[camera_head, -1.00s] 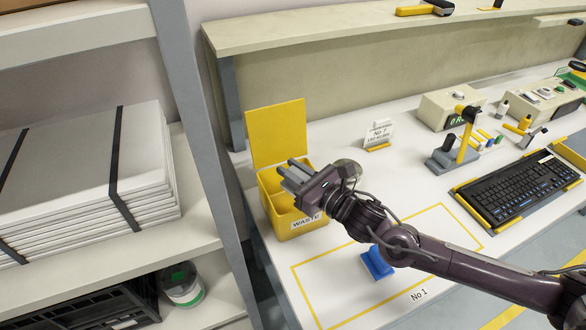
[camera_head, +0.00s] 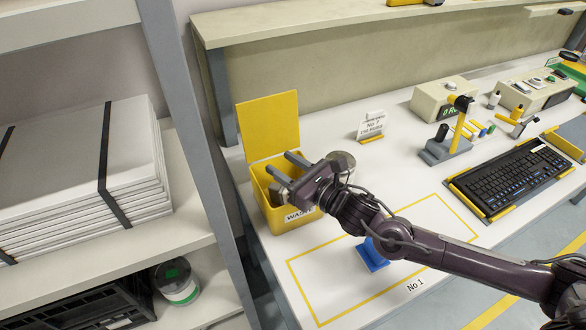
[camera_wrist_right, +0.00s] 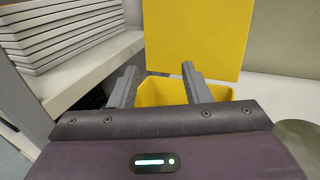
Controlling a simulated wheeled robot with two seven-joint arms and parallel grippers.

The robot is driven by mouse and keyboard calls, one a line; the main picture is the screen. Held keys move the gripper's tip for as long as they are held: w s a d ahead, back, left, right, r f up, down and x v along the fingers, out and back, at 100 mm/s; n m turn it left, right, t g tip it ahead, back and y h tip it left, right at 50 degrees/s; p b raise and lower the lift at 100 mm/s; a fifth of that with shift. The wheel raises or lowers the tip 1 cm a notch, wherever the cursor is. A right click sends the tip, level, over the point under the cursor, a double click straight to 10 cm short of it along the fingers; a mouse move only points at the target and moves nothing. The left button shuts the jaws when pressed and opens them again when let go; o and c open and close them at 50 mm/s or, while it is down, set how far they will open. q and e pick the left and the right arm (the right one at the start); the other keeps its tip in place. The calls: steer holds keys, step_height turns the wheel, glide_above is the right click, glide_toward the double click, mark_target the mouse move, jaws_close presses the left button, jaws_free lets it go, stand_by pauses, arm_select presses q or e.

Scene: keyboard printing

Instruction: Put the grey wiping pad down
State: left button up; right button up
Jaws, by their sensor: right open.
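My right gripper (camera_head: 282,175) is open over the yellow waste bin (camera_head: 270,212), whose yellow lid (camera_head: 268,128) stands raised at the back. In the right wrist view both fingers (camera_wrist_right: 158,88) are spread with nothing between them, in front of the bin's opening (camera_wrist_right: 165,92). I see no grey wiping pad in either view; the bin's inside is mostly hidden by the gripper. A blue block-like thing (camera_head: 372,256) lies in the yellow-outlined area marked No 1, partly behind my arm. My left gripper is not in view.
A keyboard (camera_head: 510,178) lies in a yellow-edged holder at right. A grey stand with a yellow post (camera_head: 455,135), a beige box (camera_head: 440,97) and a small sign (camera_head: 371,125) stand behind. A shelf with stacked white panels (camera_head: 75,165) is at left. The outlined area (camera_head: 325,285) has bare room.

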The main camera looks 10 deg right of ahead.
steer(key=shift+r+p, duration=0.3)
steer(key=shift+r, duration=0.1)
steer(key=shift+r+p, duration=0.5)
steer(key=b+v, duration=0.3)
steer(key=v, duration=0.9)
steer(key=shift+f, duration=0.4)
